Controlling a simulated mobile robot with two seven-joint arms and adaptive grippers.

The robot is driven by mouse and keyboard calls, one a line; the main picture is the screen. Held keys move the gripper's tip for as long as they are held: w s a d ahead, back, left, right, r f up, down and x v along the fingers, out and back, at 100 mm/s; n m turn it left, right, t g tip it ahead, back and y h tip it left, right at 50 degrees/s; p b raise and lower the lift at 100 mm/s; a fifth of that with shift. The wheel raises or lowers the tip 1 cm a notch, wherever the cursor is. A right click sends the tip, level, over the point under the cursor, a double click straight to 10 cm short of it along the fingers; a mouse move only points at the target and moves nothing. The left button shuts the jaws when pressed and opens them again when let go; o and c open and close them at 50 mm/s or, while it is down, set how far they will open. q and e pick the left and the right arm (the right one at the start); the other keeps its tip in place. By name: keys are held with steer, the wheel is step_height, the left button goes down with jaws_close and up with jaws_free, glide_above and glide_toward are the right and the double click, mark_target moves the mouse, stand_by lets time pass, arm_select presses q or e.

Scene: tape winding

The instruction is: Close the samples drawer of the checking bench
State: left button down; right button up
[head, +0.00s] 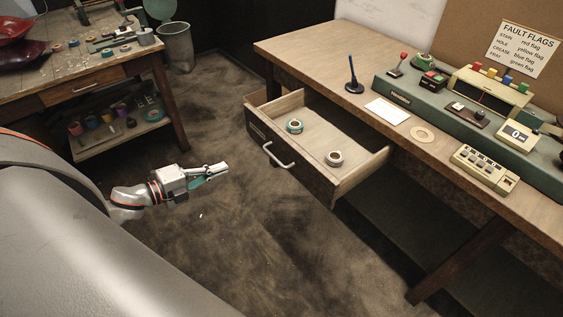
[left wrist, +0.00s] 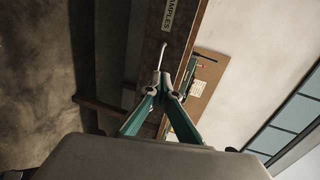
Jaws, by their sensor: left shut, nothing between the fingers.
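The samples drawer (head: 332,142) is pulled well out from the checking bench (head: 345,66). Two tape rolls lie in it, a teal-edged one (head: 295,126) and a brown and white one (head: 334,158). A pale bar handle (head: 279,157) is on its dark front; the handle also shows in the left wrist view (left wrist: 158,62), near a label reading "SAMPLES" (left wrist: 173,14). My left gripper (head: 224,169) is shut and empty, in front of the drawer and apart from the handle in the head view. In the left wrist view its fingertips (left wrist: 162,84) point towards the drawer front. My right gripper is not in view.
A green machine (head: 440,104), a beige keypad device (head: 484,168) and a flag-colour sign (head: 522,47) are on or behind the bench. A second table (head: 95,82) and a grey bin (head: 177,46) stand at the left. The floor before the drawer is clear.

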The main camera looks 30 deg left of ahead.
arm_select(q)
steer(key=b, duration=0.1)
glide_toward(266, 151)
steer(key=x, duration=0.5)
steer(key=shift+x, duration=0.9)
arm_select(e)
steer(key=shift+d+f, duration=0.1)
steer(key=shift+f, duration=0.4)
arm_select(q)
steer(key=shift+f, duration=0.1)
